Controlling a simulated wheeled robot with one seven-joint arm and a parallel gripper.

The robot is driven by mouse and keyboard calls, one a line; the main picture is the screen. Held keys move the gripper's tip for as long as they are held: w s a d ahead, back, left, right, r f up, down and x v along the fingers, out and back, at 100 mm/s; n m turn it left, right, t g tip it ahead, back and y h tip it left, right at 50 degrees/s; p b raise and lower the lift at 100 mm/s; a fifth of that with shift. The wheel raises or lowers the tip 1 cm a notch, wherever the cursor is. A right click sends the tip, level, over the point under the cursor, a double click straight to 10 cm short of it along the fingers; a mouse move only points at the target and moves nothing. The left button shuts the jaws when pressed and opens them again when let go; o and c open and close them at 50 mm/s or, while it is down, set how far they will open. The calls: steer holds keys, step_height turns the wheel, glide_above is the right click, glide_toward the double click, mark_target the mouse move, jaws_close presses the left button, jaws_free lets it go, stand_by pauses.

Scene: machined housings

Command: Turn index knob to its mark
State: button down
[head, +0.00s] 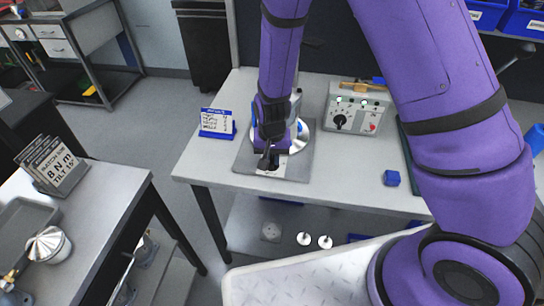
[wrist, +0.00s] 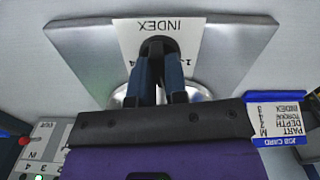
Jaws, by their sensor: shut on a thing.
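The index knob (wrist: 158,46) is black and stands on a white label reading INDEX, upside down in the wrist view. The label lies on a square grey metal plate (wrist: 235,50). My gripper (wrist: 160,68) is shut on the knob, its dark blue fingers on either side. The fingers and my wrist hide much of the dial; only a few scale figures show beside the knob, and I cannot read where it points. In the head view the plate (head: 297,167) lies on the bench, with my gripper (head: 268,152) reaching down over it.
A blue job card holder (head: 217,124) stands left of the plate; its text is too small to read fully. A grey control box (head: 357,110) with a dial and lights stands at the right.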

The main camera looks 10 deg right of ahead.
mark_target(272, 159)
steer(key=shift+n, duration=1.2)
steer(key=c, duration=1.1)
jaws_free()
steer(key=shift+c, duration=0.2)
steer(key=shift+r, duration=0.1)
step_height(272, 159, up, 11)
